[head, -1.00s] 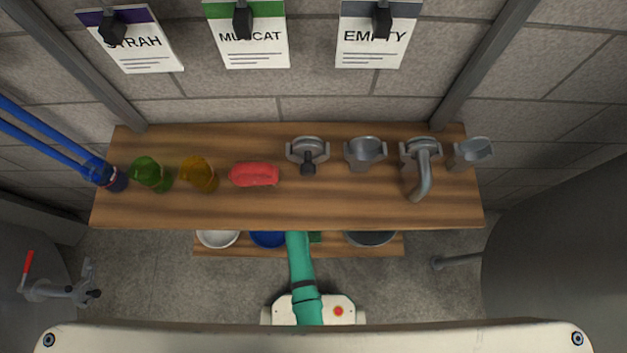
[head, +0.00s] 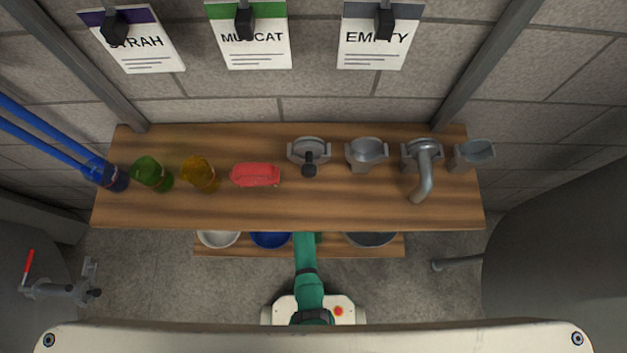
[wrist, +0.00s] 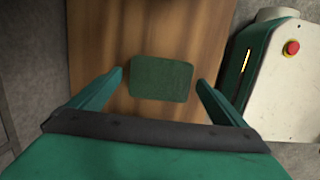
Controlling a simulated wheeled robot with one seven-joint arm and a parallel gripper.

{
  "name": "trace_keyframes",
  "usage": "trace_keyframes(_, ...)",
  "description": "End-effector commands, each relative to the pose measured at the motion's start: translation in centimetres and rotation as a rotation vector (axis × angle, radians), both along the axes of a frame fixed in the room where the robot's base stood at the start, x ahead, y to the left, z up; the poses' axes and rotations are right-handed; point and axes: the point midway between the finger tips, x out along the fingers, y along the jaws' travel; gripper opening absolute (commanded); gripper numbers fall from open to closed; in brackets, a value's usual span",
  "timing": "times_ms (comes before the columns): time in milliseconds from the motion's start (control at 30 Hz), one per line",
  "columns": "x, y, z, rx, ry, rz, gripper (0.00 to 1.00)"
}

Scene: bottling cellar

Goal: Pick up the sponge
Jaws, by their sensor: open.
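A flat, dark green rounded rectangle (wrist: 162,80), which looks like the sponge, lies on a wooden board in the wrist view. My gripper (wrist: 160,77) is open in the wrist view, with one finger to the left of the sponge and one to the right. A gap shows between each finger and the sponge, and nothing is held. How high the fingers are above the board is hard to tell. In the head view my arm reaches under the upper shelf, which hides my gripper. A sliver of green (head: 318,238) shows beside the arm there.
The upper shelf (head: 350,212) overhangs the lower shelf (head: 298,253). The lower one bears a white bowl (head: 219,239), a blue bowl (head: 270,240) and a dark bowl (head: 370,239). Above stand coloured cups, a red object (head: 255,175) and metal fittings.

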Motion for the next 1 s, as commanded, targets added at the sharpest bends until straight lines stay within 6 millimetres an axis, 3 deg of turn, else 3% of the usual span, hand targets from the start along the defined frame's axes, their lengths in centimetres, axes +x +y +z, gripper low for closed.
trace_keyframes(367, 0.03, 0.03, -0.80, 0.000, -0.002, 0.003, 0.96)
trace_keyframes(567, 0.03, 0.06, -0.79, 0.000, -0.001, 0.005, 0.53)
trace_keyframes(1000, 0.06, 0.04, -0.60, 0.000, -0.002, 0.004, 0.49)
